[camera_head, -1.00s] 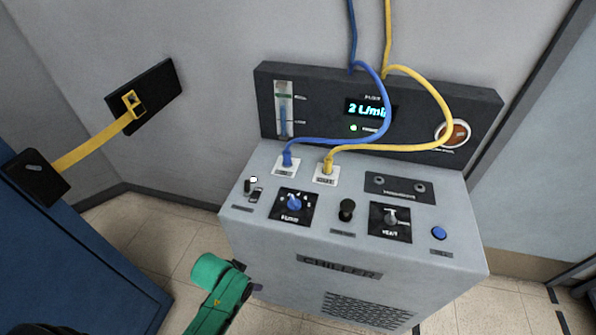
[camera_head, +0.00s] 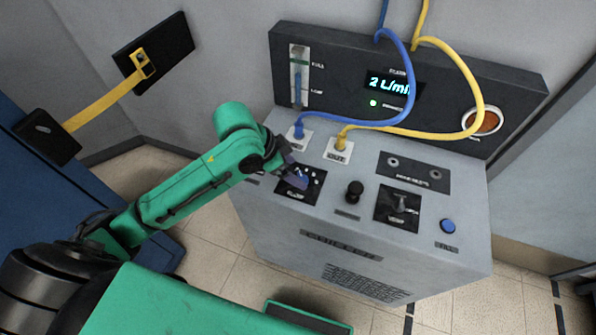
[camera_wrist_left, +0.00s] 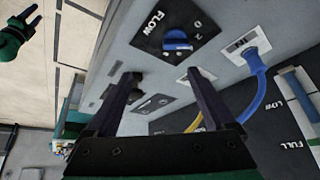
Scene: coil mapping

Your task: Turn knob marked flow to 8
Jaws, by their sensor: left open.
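The blue flow knob (camera_wrist_left: 178,40) sits on a black plate marked FLOW (camera_wrist_left: 160,27) in the left wrist view. In the head view the FLOW plate (camera_head: 312,192) is on the chiller's sloped top at left, and my gripper mostly hides the knob. My left gripper (camera_wrist_left: 163,74) is open and empty. Its fingers point toward the panel, with the knob ahead of the tips and a little right of their middle. In the head view the left gripper (camera_head: 296,177) is over the plate. A display (camera_head: 390,84) reads 2 L/min. The knob's exact setting is unclear.
Blue (camera_head: 350,124) and yellow (camera_head: 400,132) hoses arch above the panel from two ports behind the knob. A black knob (camera_head: 354,191), another dial plate (camera_head: 397,207) and a blue button (camera_head: 448,226) are to the right. A green-and-dark arm end, apparently my right, shows at the wrist view's upper left.

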